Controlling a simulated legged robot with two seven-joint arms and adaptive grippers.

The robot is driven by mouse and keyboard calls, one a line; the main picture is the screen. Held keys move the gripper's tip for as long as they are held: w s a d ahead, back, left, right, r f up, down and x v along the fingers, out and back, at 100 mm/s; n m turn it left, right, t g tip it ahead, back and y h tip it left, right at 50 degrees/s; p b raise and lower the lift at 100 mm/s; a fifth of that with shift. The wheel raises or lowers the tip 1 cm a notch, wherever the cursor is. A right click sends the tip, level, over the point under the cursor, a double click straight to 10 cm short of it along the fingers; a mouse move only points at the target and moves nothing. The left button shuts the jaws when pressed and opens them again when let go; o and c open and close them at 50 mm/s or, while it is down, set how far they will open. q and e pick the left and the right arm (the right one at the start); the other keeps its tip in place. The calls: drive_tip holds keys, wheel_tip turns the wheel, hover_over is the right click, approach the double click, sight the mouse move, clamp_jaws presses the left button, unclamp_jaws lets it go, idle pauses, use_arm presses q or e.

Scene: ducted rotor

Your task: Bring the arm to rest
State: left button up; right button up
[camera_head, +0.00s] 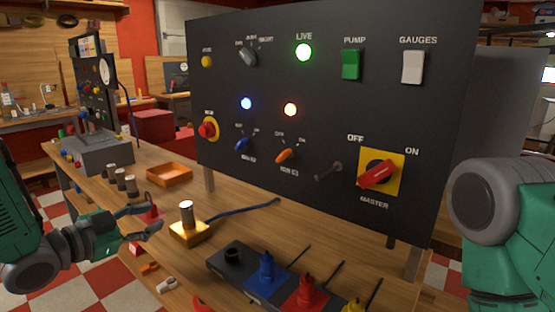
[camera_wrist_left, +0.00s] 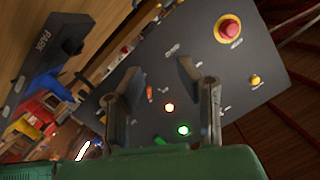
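My left gripper (camera_head: 148,220) is at the left of the head view, above the workbench (camera_head: 245,207) and left of a yellow block with a metal-topped post (camera_head: 189,228). Its fingers are spread apart with nothing between them. The left wrist view also shows the two fingers (camera_wrist_left: 155,88) apart, with the panel beyond them. My right arm (camera_head: 515,235) shows at the right edge of the head view; its gripper is out of view. The black control panel (camera_head: 320,100) stands upright, with its red master switch (camera_head: 378,174) on a yellow plate and a green lamp (camera_head: 303,52) lit under LIVE.
A dark holder (camera_head: 235,258) with blue (camera_head: 266,272), red (camera_head: 306,293) and yellow pieces lies at the bench front. An orange tray (camera_head: 169,174) and several dark cylinders stand on the left of the bench. A blue cable (camera_head: 245,209) runs from the yellow block.

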use_arm(q)
drive_tip(key=s+f+n+g+y, duration=0.35)
drive_tip(key=s+f, duration=0.35)
drive_tip(key=f, duration=0.5)
drive_tip(key=s+f+n+g+y, duration=0.2)
drive_tip(key=s+f+n+g, duration=0.15)
drive_tip(key=s+f, duration=0.65)
drive_tip(key=s+f+n+g+y, duration=0.1)
drive_tip(key=s+f, duration=0.4)
drive_tip(key=s, duration=0.5)
drive_tip(key=s+f+n+g+y, duration=0.1)
drive_tip(key=s+f+n+g, duration=0.2)
drive_tip(key=s, duration=0.7)
wheel_tip(320, 180, down, 3)
drive_tip(key=shift+a+f+n+g+y, duration=0.2)
drive_tip(key=shift+a+n+g+y, duration=0.2)
drive_tip(key=shift+g, duration=0.7)
